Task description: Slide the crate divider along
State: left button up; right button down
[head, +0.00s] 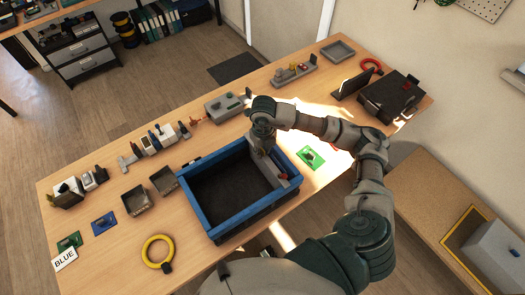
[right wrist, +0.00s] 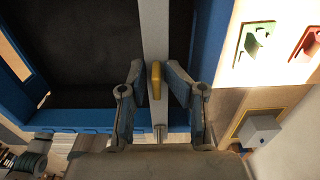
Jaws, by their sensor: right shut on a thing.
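The crate (head: 243,217) is blue-rimmed with a dark inside and stands at the front middle of the table. It also shows in the right wrist view (right wrist: 85,119). The grey divider (right wrist: 155,30) stands across the crate near its right end, with a narrow compartment on its right and a wide empty one on its left. A yellow tab (right wrist: 155,82) sits on the divider. My right gripper (right wrist: 156,88) is shut on the divider at this tab, one finger on each side. In the head view my right gripper (head: 268,154) hides part of the divider. My left gripper is not in view.
A green plate (head: 310,157) lies right of the crate. Two small grey trays (head: 137,200) and a yellow ring (head: 158,251) are to its left. Switches and connectors (head: 155,140) line the table behind. A black case (head: 390,97) stands at the far right.

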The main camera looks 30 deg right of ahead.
jog(key=shift+s+a+f, duration=0.15)
jog(key=shift+a+f, duration=0.15)
jog(key=shift+f, duration=0.05)
jog(key=a, duration=0.9)
jog(key=shift+s+a+p, duration=0.25)
jog(key=shift+p, duration=0.2)
jog(key=c, duration=0.7)
grip_release()
jog(key=shift+w, duration=0.1)
jog(key=shift+o, duration=0.2)
jog(key=shift+w+r, duration=0.1)
dwell(0.5)
notch_tip(320, 180, up, 12)
dwell(0.5)
